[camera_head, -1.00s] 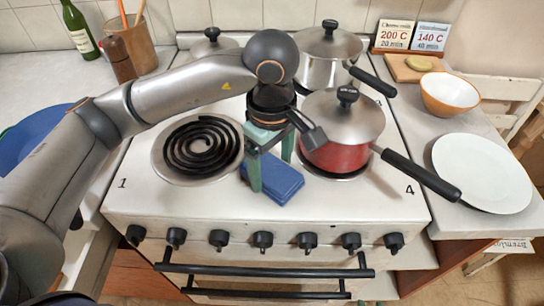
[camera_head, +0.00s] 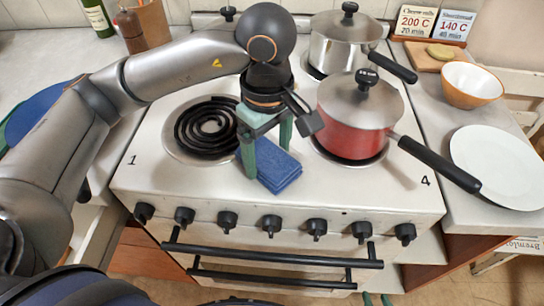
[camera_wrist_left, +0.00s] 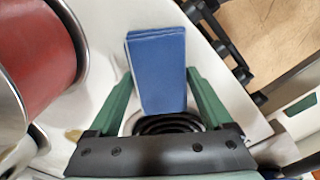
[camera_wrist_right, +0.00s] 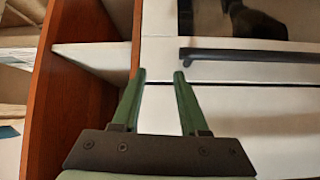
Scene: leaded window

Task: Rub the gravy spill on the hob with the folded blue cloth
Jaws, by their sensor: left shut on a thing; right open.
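The folded blue cloth (camera_head: 277,166) lies flat-looking on the white hob (camera_head: 200,192), between the left front coil and the red pot. My left gripper (camera_head: 265,163) points down with its green fingers on either side of the cloth and is shut on it; the left wrist view also shows the cloth (camera_wrist_left: 158,72) between the fingers (camera_wrist_left: 160,85). No gravy spill is clear in the head view. A small brownish patch (camera_wrist_left: 73,134) shows on the hob in the left wrist view; I cannot tell if it is gravy. My right gripper (camera_wrist_right: 159,75) is open and empty, before the oven front.
The black coil (camera_head: 207,130) is left of the cloth. The red pot (camera_head: 350,125) is close on the right, its handle (camera_head: 438,165) reaching over the front right corner. A steel pot (camera_head: 340,45) stands behind. Knobs (camera_head: 271,225) and oven rails line the front.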

